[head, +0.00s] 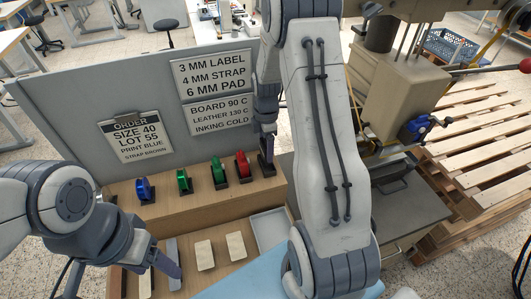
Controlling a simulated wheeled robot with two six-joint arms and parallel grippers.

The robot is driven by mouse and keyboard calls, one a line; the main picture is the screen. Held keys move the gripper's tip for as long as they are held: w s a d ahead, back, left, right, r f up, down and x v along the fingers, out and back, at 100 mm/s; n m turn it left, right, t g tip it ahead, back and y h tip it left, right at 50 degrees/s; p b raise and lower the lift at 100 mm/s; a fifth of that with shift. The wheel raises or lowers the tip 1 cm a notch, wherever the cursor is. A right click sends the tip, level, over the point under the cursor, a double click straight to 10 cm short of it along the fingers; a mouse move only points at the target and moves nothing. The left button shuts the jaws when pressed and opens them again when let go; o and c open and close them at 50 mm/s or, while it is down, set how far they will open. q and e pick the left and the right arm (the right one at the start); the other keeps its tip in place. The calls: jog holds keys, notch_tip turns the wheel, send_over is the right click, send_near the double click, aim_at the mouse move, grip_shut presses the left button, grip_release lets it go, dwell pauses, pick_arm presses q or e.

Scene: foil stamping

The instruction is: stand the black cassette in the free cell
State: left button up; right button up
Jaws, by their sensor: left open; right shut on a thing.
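The wooden rack (205,206) carries a row of dark holders with a blue cassette (144,189), a green cassette (183,181), another green cassette (218,172) and a red cassette (242,165). My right gripper (265,138) points down at the right end of this row. It is shut on a dark thing, seemingly the black cassette (267,155), at the last dark holder. The fingers partly hide it, and I cannot tell whether it touches the holder. My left gripper (165,262) is open and empty, low at the front left over the bench.
A grey panel (80,105) with order and setting signs stands behind the rack. Pale blocks (205,254) and a grey tray (268,228) lie in front. The press (400,100) stands at right, partly hidden by my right arm.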

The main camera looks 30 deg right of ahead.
notch_tip(320, 180, down, 4)
jog(key=shift+r+p, duration=0.25)
jog(key=shift+p, duration=0.3)
jog(key=shift+f, duration=0.15)
jog(key=shift+s+f, duration=0.1)
jog(key=shift+f, duration=0.1)
jog(key=o, duration=1.5)
jog(key=shift+r, duration=0.1)
jog(key=shift+r, duration=0.1)
